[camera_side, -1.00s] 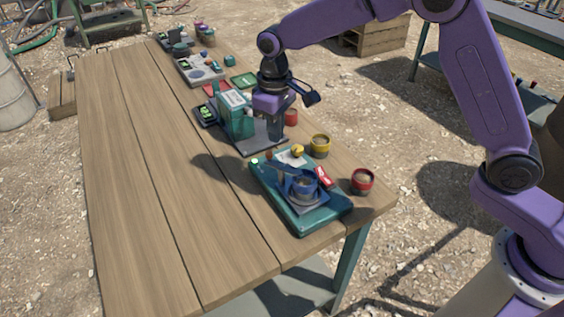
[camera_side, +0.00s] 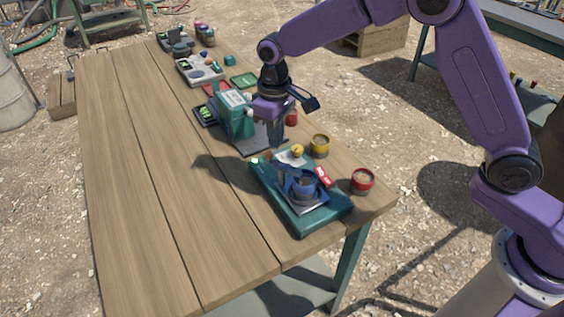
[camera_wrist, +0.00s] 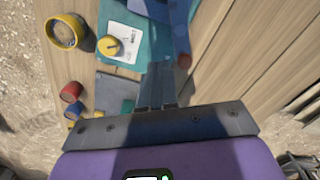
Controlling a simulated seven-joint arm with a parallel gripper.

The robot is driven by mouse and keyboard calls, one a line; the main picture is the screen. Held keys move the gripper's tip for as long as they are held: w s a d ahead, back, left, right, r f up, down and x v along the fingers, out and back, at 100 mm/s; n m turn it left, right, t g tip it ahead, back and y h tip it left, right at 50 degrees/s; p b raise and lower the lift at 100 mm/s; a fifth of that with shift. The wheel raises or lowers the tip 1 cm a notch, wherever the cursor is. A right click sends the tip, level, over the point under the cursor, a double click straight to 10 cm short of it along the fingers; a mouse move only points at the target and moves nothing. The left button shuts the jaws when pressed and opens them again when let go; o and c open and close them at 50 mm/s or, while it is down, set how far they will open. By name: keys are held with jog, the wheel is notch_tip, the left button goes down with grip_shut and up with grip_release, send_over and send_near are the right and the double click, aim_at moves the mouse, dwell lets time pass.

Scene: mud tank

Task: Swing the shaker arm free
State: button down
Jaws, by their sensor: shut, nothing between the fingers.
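The shaker (camera_side: 335,212) is a teal base near the table's front right corner. It carries a blue cup (camera_side: 304,187) and a dark blue arm (camera_side: 285,168) reaching left. In the wrist view, the blue arm (camera_wrist: 178,15) crosses the top, with a reddish-brown knob (camera_wrist: 184,61) near its end. A yellow dial (camera_wrist: 109,45) sits on a white label beside it. My gripper (camera_side: 277,143) is shut and empty, pointing down behind the shaker. In the wrist view its fingers (camera_wrist: 158,88) lie a little left of the knob. I cannot tell whether they touch anything.
A green device (camera_side: 234,122) on a grey plate stands close behind my gripper. A yellow cup (camera_side: 320,146) and a red cup (camera_side: 362,181) stand right of the shaker. More devices line the table's far end. The table's left side (camera_side: 150,190) is clear.

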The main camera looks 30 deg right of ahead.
aim_at(268, 153)
jog(key=shift+f, duration=1.3)
jog(key=shift+s+a, duration=0.1)
jog(key=shift+a, duration=0.05)
jog(key=shift+s+a, duration=0.35)
jog(key=shift+a, duration=0.2)
jog(key=shift+s+a, duration=0.1)
jog(key=shift+a, duration=0.1)
jog(key=shift+s+a, duration=0.35)
jog(key=shift+a, duration=0.15)
jog(key=shift+w, duration=0.1)
jog(key=shift+w+a+r, duration=0.1)
jog(key=shift+w+r, duration=0.05)
jog(key=shift+w, duration=0.4)
